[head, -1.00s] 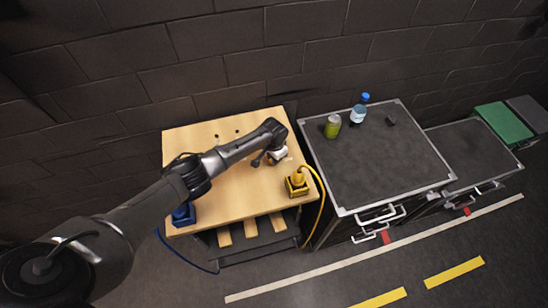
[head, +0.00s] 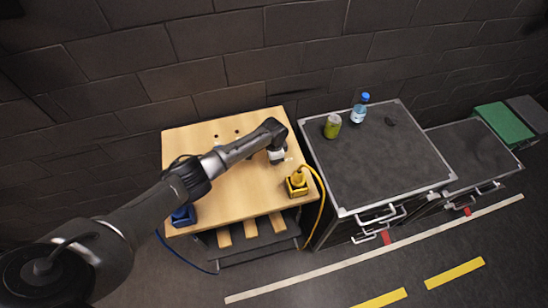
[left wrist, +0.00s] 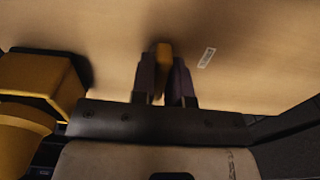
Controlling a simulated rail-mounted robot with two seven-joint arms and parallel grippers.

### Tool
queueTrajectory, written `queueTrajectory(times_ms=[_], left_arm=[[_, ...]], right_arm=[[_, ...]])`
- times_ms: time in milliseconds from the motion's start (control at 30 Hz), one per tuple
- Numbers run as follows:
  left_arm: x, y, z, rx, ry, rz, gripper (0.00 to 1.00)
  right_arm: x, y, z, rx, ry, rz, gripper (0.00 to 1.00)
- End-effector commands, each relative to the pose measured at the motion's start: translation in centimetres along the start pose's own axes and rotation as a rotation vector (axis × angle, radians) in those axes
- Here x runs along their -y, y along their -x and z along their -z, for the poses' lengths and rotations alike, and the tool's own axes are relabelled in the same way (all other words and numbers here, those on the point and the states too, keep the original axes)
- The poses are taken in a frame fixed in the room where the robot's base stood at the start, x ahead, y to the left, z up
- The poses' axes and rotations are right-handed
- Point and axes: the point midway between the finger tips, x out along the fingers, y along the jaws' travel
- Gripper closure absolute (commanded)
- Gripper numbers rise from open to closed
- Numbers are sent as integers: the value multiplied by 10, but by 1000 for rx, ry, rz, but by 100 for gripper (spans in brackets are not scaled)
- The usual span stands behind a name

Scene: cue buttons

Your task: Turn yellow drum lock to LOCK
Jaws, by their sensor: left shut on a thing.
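My left gripper (head: 278,160) points down over the right part of the wooden table. In the left wrist view its two dark fingers (left wrist: 164,80) are shut on a small yellow piece (left wrist: 164,52), taken as the handle of the yellow drum lock. It stands at the tabletop beside a small white printed label (left wrist: 207,58). The rest of the lock is hidden by the fingers. In the head view the wrist covers the lock. I cannot read which position it is in. My right gripper is not in view.
A yellow box (head: 297,189) with a cable stands at the table's front right corner, close to the gripper; it also shows in the left wrist view (left wrist: 38,72). A blue box (head: 184,216) is at the front left. A can (head: 332,126) and bottle (head: 358,112) stand on the dark cabinet.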

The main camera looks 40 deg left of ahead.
Motion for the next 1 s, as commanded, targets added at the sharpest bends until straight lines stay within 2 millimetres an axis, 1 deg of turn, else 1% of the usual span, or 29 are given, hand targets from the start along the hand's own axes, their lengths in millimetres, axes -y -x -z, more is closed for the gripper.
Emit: queueTrajectory(times_ms=[267,300,500,567,833,933,1000], left_arm=[[0,0,0,0,-4,0,100],[0,0,0,0,-4,0,83],[0,0,0,0,-2,0,64],[0,0,0,0,-2,0,60],[0,2,0,-1,-2,0,60],[0,10,1,-3,-2,0,60],[1,20,0,-3,-1,1,60]], right_arm=[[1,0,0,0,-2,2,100],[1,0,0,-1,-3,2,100],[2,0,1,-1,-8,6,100],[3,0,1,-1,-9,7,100],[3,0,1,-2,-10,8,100],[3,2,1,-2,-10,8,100],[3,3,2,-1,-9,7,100]])
